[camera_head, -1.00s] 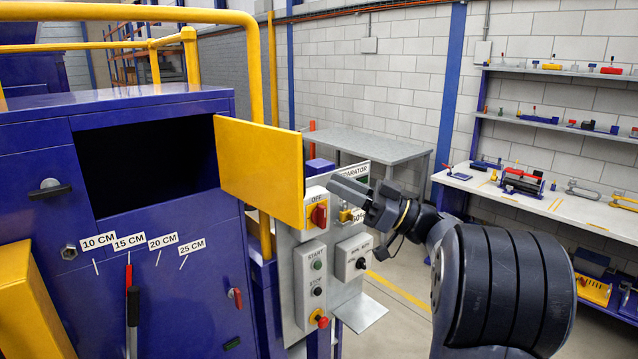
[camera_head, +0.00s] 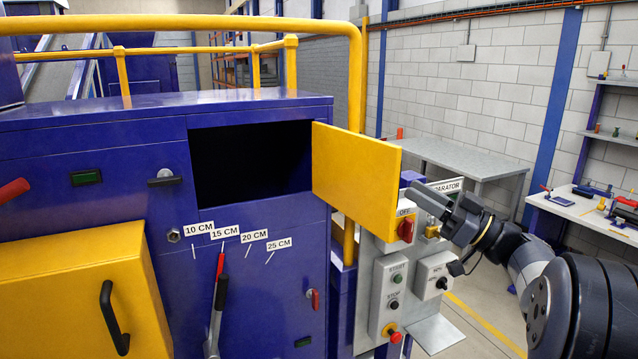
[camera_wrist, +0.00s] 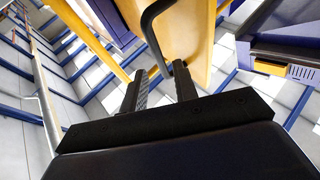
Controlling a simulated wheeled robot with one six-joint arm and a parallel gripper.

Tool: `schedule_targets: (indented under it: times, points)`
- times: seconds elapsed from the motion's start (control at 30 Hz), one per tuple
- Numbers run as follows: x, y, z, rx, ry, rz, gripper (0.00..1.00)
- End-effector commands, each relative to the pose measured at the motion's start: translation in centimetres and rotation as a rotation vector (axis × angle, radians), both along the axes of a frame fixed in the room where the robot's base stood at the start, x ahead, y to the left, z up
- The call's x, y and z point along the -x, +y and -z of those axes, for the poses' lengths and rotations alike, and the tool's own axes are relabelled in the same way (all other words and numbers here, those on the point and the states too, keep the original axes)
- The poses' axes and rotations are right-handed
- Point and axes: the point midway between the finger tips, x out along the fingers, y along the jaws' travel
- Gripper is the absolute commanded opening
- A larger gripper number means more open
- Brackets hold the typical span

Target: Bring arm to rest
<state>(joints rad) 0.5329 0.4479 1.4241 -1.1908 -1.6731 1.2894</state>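My gripper (camera_head: 428,200) is at the right of the head view, just right of the open yellow door (camera_head: 355,180) and in front of the control panel. In the wrist view my gripper (camera_wrist: 161,78) has its two black fingers apart, with a gap between the tips. A black bar handle (camera_wrist: 150,22) on a yellow panel (camera_wrist: 187,35) shows beyond the fingertips. It reaches down towards the gap; I cannot tell whether it touches a finger. I see nothing clearly held.
The blue machine (camera_head: 110,220) has a dark opening (camera_head: 250,160) and a red-handled lever (camera_head: 217,295). The control panel (camera_head: 372,270) with a red and yellow switch (camera_head: 406,228) stands close to my arm. A grey table (camera_head: 465,155) and a workbench (camera_head: 585,210) are behind.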

Motion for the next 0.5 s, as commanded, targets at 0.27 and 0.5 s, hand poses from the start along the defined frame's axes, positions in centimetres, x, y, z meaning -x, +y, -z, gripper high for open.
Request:
schedule_targets:
  times: [0.27, 0.5]
  points:
    - [-2.1, 3.5, -1.9, 0.0, 0.0, -0.001, 0.28]
    - [-2.6, 4.3, -2.0, 0.0, 0.0, 0.006, 0.28]
